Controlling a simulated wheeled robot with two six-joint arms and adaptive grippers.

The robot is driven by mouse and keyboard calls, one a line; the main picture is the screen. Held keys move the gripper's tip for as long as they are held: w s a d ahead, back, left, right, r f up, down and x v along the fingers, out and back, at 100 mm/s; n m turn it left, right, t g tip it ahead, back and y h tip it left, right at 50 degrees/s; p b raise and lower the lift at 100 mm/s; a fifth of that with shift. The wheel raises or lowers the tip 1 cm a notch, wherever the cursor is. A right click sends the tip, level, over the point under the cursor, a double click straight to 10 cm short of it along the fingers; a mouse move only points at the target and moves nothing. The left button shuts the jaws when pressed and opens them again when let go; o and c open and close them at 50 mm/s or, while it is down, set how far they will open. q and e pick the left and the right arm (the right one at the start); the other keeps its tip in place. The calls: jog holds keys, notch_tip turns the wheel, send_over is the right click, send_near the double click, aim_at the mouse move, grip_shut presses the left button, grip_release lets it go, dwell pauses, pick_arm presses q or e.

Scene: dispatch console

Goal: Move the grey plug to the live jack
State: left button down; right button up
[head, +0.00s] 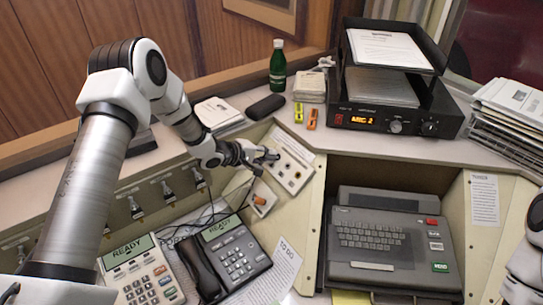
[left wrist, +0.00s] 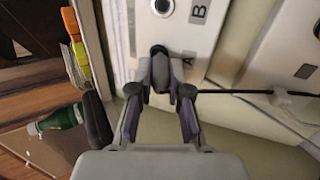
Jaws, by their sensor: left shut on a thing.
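My left gripper (head: 262,156) is at the pale jack panel (head: 303,158) on the console's back wall. In the left wrist view the gripper (left wrist: 161,84) is shut on the grey plug (left wrist: 160,70), whose dark end lies over the panel's jack position beside the letter A. I cannot tell whether the plug is seated in it or just in front. A jack beside the letter B (left wrist: 162,7) shows an empty dark hole. A thin dark cord (left wrist: 245,92) runs right from the gripper. I cannot tell which jack is live. My right gripper is out of view.
A small plate with an orange part (head: 262,199) is below the panel. A desk phone (head: 234,250) and a keypad unit (head: 145,278) stand at lower left.

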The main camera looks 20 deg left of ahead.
pick_arm(q)
jog(key=shift+p+v, duration=0.85)
jog(key=shift+v, duration=0.2)
jog(key=shift+a+r, duration=0.15)
jog(key=shift+a, duration=0.1)
jog(key=p+v, duration=0.3)
jog(key=shift+s+a+r+p, duration=0.15)
jog(key=shift+a+p, duration=0.2)
jog(key=shift+a, duration=0.25)
